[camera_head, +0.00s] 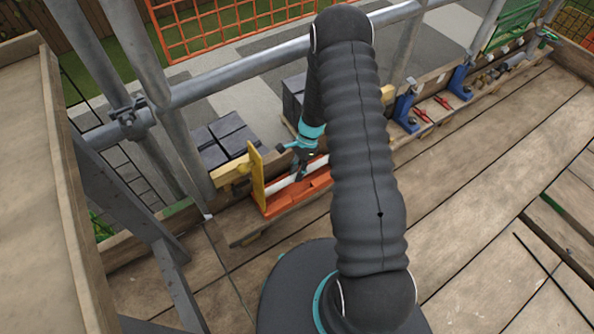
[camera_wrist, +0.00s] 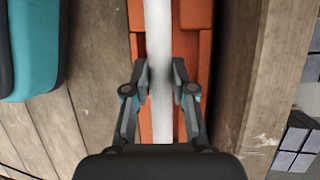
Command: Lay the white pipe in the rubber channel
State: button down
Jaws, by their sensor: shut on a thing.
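The white pipe (camera_wrist: 159,35) runs lengthwise between the two fingers of my gripper (camera_wrist: 160,82), which is shut on it. Orange pieces (camera_wrist: 192,50) line both sides of the pipe and look like the channel. In the head view the orange channel (camera_head: 292,199) lies along a wooden board, and a short length of white pipe (camera_head: 283,183) shows along it. My gripper (camera_head: 299,168) points down there, partly hidden by my arm. I cannot tell whether the pipe rests in the channel or is held just above it.
A yellow upright plate (camera_head: 257,178) stands at the channel's left end. Blue brackets (camera_head: 405,112) and red-handled tools (camera_head: 421,115) sit further right along the ledge. Grey scaffold tubes (camera_head: 255,62) run behind, with dark slate stacks (camera_head: 224,140) beyond. The plank deck (camera_head: 470,190) at right is largely clear.

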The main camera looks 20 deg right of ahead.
jog(key=shift+f+b, duration=1.9)
jog(key=shift+f, duration=1.1)
jog(key=c, duration=0.9)
grip_release()
jog(key=v, duration=1.2)
